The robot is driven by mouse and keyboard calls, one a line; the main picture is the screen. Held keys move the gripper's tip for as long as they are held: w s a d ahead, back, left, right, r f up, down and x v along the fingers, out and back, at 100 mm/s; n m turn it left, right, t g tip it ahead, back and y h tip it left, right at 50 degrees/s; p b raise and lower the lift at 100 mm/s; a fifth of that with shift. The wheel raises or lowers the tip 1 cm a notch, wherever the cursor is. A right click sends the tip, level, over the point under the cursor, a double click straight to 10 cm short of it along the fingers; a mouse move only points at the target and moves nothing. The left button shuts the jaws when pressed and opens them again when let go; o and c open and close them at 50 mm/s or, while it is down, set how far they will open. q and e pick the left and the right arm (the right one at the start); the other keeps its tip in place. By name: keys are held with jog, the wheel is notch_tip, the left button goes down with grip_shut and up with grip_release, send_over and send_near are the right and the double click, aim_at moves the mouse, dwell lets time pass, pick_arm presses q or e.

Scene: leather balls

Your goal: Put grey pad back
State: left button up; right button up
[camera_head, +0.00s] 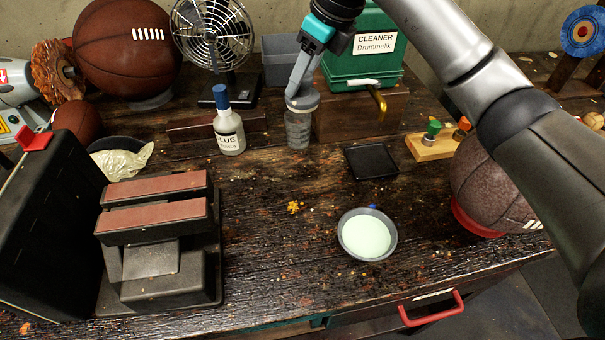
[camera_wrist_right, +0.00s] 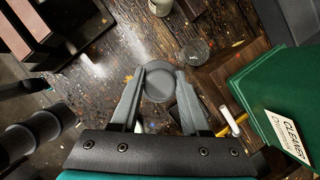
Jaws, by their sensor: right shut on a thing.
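My right gripper (camera_head: 302,100) reaches down from the top of the head view and is shut on the grey pad. The pad is a round grey disc (camera_wrist_right: 158,84) between the two fingertips in the right wrist view. In the head view the pad (camera_head: 303,102) shows as a small grey round shape at the fingers, partly hidden by them. A small grey see-through jar (camera_head: 298,132) stands on the bench just below the gripper in the picture. The round jar top (camera_wrist_right: 195,51) lies beyond the pad in the wrist view, apart from it. My left gripper is not in view.
A glue bottle (camera_head: 229,125) stands left of the jar. A wooden box (camera_head: 345,116) carrying a green cleaner case (camera_head: 365,65) stands close on the right. A black tray (camera_head: 371,160) and a bowl of pale green stuff (camera_head: 366,235) are nearer. The bench middle is mostly clear.

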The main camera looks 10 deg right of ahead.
jog(key=shift+w+m, duration=0.15)
jog(key=shift+m, duration=0.15)
jog(key=shift+f+b, duration=1.15)
jog(key=shift+f, duration=8.8)
jog(key=shift+f, duration=0.15)
jog(key=o, duration=1.2)
